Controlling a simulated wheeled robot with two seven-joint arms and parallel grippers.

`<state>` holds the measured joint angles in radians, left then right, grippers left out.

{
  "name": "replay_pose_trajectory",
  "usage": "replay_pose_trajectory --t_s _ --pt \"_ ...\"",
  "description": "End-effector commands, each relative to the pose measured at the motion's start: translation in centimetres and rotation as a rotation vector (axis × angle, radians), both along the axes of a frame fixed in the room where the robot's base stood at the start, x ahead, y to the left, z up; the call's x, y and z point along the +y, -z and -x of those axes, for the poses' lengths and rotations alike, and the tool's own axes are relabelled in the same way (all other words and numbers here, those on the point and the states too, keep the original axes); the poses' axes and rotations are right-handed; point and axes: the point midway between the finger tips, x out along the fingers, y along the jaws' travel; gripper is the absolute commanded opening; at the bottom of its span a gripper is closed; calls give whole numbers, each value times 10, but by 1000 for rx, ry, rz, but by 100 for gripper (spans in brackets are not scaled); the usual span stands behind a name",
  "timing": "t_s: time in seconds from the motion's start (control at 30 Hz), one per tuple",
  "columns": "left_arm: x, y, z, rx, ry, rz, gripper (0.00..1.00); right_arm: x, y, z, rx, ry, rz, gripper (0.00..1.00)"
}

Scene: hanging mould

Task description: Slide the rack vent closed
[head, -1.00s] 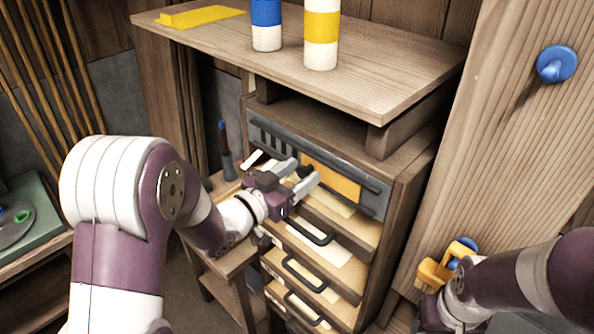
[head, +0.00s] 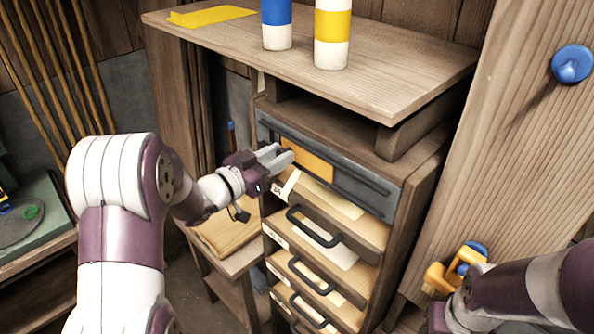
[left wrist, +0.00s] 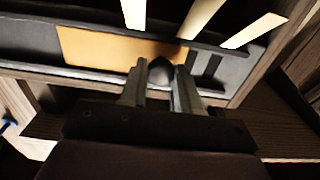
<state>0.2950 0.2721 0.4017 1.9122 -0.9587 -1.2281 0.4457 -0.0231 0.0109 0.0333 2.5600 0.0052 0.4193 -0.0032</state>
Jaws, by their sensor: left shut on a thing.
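The rack vent is a long grey panel (head: 350,183) at the top of the wooden drawer rack, with an orange slider plate (head: 308,160) in it. My left gripper (head: 283,156) is at the plate's left end in the head view. In the left wrist view, my left gripper (left wrist: 162,82) is shut on a dark rounded knob (left wrist: 161,71) beside the orange plate (left wrist: 110,50). Dark slots (left wrist: 205,66) show uncovered on the knob's other side. In the head view the gripper hides the knob and the slots. My right gripper (head: 440,315) is low at the right, its fingers unclear.
A wooden shelf (head: 400,65) overhangs the vent and holds a blue-and-white cylinder (head: 277,25) and a yellow-and-white one (head: 332,35). Drawers with black handles (head: 314,228) lie below. A yellow clamp-like thing (head: 440,278) and a blue knob (head: 572,63) are at the right.

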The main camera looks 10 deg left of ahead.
Motion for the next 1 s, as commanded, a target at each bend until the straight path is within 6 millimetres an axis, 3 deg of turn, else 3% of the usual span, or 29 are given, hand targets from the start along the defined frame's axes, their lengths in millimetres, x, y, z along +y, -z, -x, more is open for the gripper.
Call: replay_pose_trajectory --t_s 0.1,0.3,0.8,0.83,0.9,1.0 --pt "23 0 -15 -1 -3 0 0 0 0 0 0 0 0 56" --pt "47 0 -31 -1 -2 1 0 0 0 0 0 0 0 56" --pt "57 -1 -38 -2 -3 0 0 0 0 0 0 0 0 56" --pt "57 -2 -38 -2 -4 0 34 0 0 0 0 0 0 56" --pt "57 -2 -38 -2 -4 0 56 0 0 0 0 0 0 56" --pt "57 -1 -38 -1 -2 1 56 0 0 0 0 0 0 56"
